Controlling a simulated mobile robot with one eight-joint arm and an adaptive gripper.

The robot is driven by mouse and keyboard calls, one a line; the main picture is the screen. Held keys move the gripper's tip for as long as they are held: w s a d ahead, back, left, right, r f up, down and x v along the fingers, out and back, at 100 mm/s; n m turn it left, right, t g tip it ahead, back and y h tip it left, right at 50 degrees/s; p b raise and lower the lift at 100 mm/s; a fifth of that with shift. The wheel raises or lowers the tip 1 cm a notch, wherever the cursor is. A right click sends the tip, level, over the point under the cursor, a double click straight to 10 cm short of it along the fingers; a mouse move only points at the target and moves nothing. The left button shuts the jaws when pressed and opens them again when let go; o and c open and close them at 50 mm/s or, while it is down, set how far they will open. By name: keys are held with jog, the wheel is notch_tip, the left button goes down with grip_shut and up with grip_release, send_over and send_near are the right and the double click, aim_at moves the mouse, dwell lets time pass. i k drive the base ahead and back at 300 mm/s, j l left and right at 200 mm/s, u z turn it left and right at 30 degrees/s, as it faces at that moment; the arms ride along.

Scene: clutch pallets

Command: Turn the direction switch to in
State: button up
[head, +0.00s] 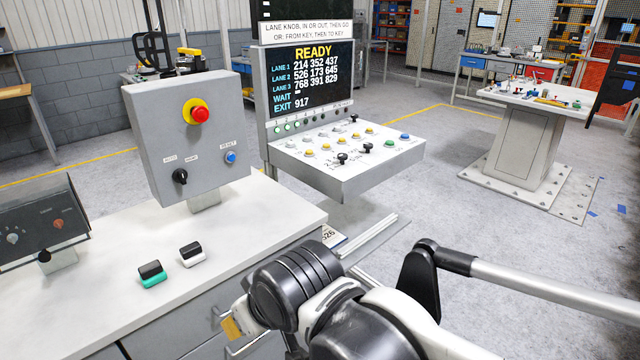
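The control console (340,180) stands in the middle of the head view, with a sloping white panel of coloured buttons and black knobs. Two black knobs, one near the front (342,158) and one to its right (367,148), stand up from the panel, and a smaller dark one (353,118) is at the back. Their labels are too small to read, so I cannot tell which is the direction switch or how it is set. My gripper (235,326) is low in the view, mostly hidden by my own arm, well apart from the console. Its opening is not visible.
The console screen (310,80) reads READY, with lane numbers, WAIT and EXIT 917. A grey box with a red stop button (200,114) and black selector (180,176) stands on the white bench (100,240), left.

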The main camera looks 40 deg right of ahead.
aim_at(368, 146)
jog(key=k+z, duration=0.1)
jog(key=z, duration=1.4)
